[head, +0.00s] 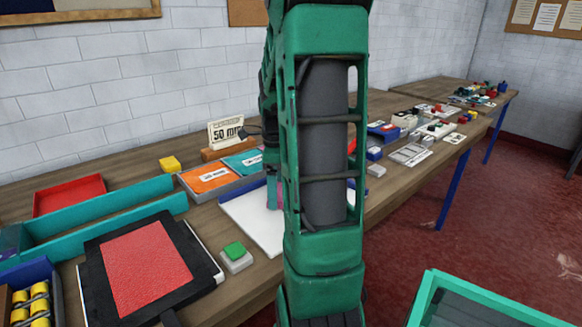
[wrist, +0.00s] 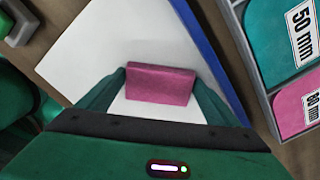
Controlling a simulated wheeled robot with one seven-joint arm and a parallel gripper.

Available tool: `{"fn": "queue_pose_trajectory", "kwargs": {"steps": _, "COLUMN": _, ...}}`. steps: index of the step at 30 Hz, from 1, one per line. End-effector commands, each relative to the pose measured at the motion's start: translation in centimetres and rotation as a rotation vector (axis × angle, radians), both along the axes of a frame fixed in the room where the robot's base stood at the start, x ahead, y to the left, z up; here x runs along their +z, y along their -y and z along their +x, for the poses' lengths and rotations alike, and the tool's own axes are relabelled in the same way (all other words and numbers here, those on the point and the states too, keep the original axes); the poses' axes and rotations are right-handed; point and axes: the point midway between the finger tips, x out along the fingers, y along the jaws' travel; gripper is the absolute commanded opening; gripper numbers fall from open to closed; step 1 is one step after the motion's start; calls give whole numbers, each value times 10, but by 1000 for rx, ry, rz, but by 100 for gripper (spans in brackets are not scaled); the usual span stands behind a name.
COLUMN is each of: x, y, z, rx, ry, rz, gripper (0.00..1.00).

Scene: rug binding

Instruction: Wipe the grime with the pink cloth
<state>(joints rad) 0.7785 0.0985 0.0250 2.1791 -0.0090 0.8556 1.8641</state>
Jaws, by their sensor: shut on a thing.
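The pink cloth (wrist: 160,86) looks like a folded block in the wrist view. My gripper (wrist: 160,82) is shut on it, one finger at each end. The cloth is over a white board (wrist: 110,45) with a blue edge (wrist: 212,60); I cannot tell whether it touches the surface. In the head view the white board (head: 245,215) lies on the table, and my arm covers most of the gripper and cloth. I see no clear grime on the visible white surface; part of it is hidden by my gripper and arm.
A tray with orange and teal compartments (head: 210,178) stands behind the board; its teal and pink compartments (wrist: 298,100) lie right in the wrist view. A green button on a grey base (head: 235,255) and a black-framed red pad (head: 145,265) sit left. Smaller items fill the table's right side.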

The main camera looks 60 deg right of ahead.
Motion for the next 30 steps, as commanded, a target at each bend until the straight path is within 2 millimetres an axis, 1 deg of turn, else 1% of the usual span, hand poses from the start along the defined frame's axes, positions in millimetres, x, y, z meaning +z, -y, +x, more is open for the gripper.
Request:
{"fn": "queue_pose_trajectory", "kwargs": {"steps": 1, "x": 2, "y": 2, "z": 1, "rx": -1, "ry": 0, "rz": 0, "gripper": 64}}
{"fn": "queue_pose_trajectory", "kwargs": {"steps": 3, "x": -1, "y": 4, "z": 2, "rx": -2, "ry": -1, "rz": 1, "gripper": 64}}
{"fn": "queue_pose_trajectory", "kwargs": {"steps": 4, "x": 5, "y": 4, "z": 2, "rx": -3, "ry": 2, "rz": -3, "gripper": 64}}
{"fn": "queue_pose_trajectory", "kwargs": {"steps": 5, "x": 7, "y": 5, "z": 1, "rx": -4, "ry": 1, "rz": -2, "gripper": 64}}
{"fn": "queue_pose_trajectory", "kwargs": {"steps": 6, "x": 19, "y": 5, "z": 1, "rx": -4, "ry": 3, "rz": -4, "gripper": 64}}
{"fn": "queue_pose_trajectory", "kwargs": {"steps": 7, "x": 26, "y": 6, "z": 1, "rx": -5, "ry": 5, "rz": -5, "gripper": 64}}
{"fn": "queue_pose_trajectory", "kwargs": {"steps": 11, "x": 35, "y": 7, "z": -1, "rx": -8, "ry": 1, "rz": -2, "gripper": 64}}
{"fn": "queue_pose_trajectory", "kwargs": {"steps": 24, "x": 74, "y": 9, "z": -2, "rx": -12, "ry": 1, "rz": -1, "gripper": 64}}
{"fn": "queue_pose_trajectory", "kwargs": {"steps": 30, "x": 84, "y": 9, "z": -3, "rx": -12, "ry": 1, "rz": -1, "gripper": 64}}
